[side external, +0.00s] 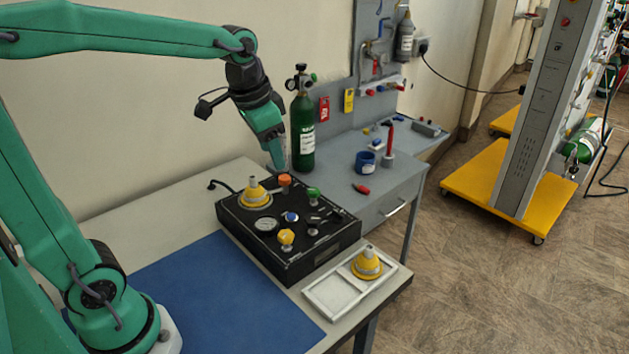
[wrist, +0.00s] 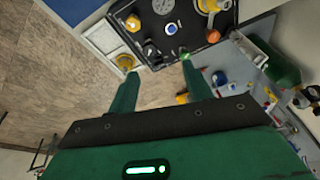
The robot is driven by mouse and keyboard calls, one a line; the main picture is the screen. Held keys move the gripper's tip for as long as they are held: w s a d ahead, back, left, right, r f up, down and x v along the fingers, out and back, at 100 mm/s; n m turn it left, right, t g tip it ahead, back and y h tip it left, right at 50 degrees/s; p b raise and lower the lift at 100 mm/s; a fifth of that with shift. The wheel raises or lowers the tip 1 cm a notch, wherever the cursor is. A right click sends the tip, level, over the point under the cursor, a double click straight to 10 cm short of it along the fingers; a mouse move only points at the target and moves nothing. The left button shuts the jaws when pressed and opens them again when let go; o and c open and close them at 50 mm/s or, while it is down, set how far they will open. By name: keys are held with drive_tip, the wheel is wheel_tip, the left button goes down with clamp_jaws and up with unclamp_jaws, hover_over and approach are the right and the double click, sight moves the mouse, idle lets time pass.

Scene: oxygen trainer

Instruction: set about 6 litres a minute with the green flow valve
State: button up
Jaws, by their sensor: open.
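The black trainer box (side external: 290,270) stands on the table with several knobs and a round gauge (side external: 265,224) on its top. The green flow valve (side external: 313,192) is a small green knob towards the far right of that top. In the wrist view the green flow valve (wrist: 184,52) shows right by the tip of the right-hand finger; I cannot tell whether they touch there. My gripper (side external: 278,166) points down above the back of the box, near the orange knob (side external: 285,180). In the wrist view my gripper (wrist: 160,66) is open with nothing between its fingers. The gauge reading is too small to read.
A yellow cone (side external: 255,194) stands on the box. Yellow (side external: 286,237) and blue (side external: 290,217) knobs are close by. A white tray (side external: 325,292) with another yellow cone is in front. A green cylinder (side external: 302,130) stands behind. The blue mat (side external: 215,295) is clear.

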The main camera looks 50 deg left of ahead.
drive_tip(key=w+a+f+m+g, duration=0.2)
drive_tip(key=w+f, duration=0.2)
drive_tip(key=w, duration=0.4)
drive_tip(key=m+g, duration=0.1)
hover_over(314, 190)
wheel_tip(314, 190, down, 6)
drive_tip(key=shift+a+r, duration=0.1)
drive_tip(key=shift+f, duration=0.2)
drive_tip(key=shift+f, duration=3.8)
drive_tip(key=c, duration=1)
